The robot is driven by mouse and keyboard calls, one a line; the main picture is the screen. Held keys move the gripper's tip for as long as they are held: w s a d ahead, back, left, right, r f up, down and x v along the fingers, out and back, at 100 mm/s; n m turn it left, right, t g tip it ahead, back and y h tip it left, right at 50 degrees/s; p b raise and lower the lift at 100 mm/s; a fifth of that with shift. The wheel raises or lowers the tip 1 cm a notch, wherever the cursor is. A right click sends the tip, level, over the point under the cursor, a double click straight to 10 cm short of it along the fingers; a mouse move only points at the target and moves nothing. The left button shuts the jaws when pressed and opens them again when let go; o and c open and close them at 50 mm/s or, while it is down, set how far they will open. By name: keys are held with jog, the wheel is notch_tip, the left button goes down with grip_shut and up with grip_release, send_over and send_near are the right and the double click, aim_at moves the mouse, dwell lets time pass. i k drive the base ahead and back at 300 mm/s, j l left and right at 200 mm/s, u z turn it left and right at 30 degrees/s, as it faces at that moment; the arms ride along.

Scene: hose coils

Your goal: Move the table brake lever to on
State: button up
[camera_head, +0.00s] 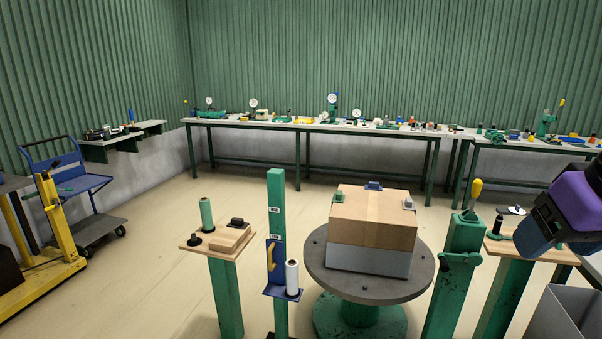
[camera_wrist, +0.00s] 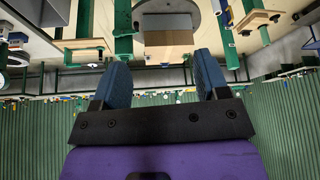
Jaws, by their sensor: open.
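A lever with a yellow handle (camera_head: 476,188) rises from the top of a thick green post (camera_head: 454,268) right of the round table (camera_head: 325,276). I take it for the brake lever. It stands nearly upright, and I can read no on or off marking by it. The post also shows in the wrist view (camera_wrist: 123,28), where the lever is not clear. A cardboard box (camera_head: 373,216) in a grey base sits on the round table. My gripper (camera_head: 533,240) is right of the lever and apart from it. In the wrist view its blue fingers (camera_wrist: 161,78) are spread and empty.
A wooden-topped stand (camera_head: 545,248) and a grey bin (camera_head: 568,316) are at the right, close to my gripper. A tall green post (camera_head: 276,190) and another wooden-topped stand (camera_head: 217,243) are left of the round table. Long workbenches (camera_head: 330,125) line the back wall. The floor between is clear.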

aim_at(477, 186)
jog(key=i+l, duration=0.35)
jog(key=i, duration=0.15)
jog(key=i+l, duration=0.35)
jog(key=i, duration=0.15)
